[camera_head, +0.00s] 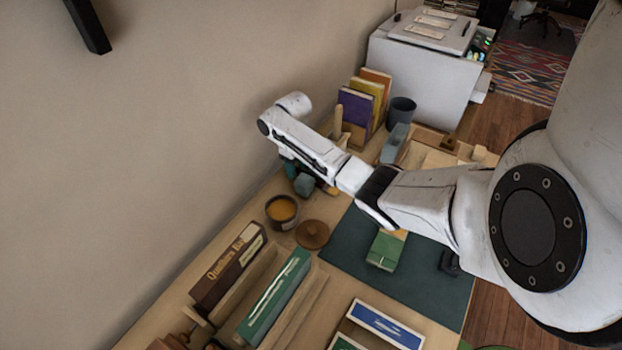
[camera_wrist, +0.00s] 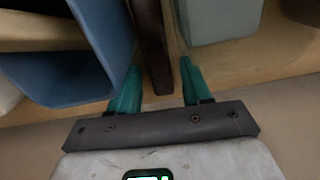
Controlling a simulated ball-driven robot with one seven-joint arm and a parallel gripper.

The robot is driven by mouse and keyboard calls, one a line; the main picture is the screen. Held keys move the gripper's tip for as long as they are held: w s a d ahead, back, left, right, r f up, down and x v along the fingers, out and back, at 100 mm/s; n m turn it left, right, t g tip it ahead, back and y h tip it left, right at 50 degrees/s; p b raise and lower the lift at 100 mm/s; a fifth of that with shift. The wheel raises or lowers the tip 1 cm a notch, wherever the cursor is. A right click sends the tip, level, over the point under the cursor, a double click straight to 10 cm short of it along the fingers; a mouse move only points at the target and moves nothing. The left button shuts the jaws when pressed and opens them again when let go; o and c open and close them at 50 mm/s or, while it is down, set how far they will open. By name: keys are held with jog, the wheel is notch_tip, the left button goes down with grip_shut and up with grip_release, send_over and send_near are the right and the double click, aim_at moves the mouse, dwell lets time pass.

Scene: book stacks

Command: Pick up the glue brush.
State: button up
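My gripper (camera_wrist: 159,64) has its two teal fingers apart in the wrist view. A long dark brown bar (camera_wrist: 150,35) lies between them, with a gap to each finger. It may be the handle of the glue brush, but its head is out of view and I cannot tell for sure. In the head view my gripper (camera_head: 289,167) points down by the wall, behind the amber-filled pot (camera_head: 282,209). My own arm hides much of that spot, and I cannot make out the brush there.
A blue bin (camera_wrist: 75,70) stands close left of my fingers and a grey-blue block (camera_wrist: 220,20) close right in the wrist view. The block also shows in the head view (camera_head: 304,185). A round brown lid (camera_head: 312,234), upright books (camera_head: 355,110) and a dark green mat (camera_head: 345,245) are nearby.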

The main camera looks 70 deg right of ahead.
grip_shut()
jog(key=shift+r, duration=0.15)
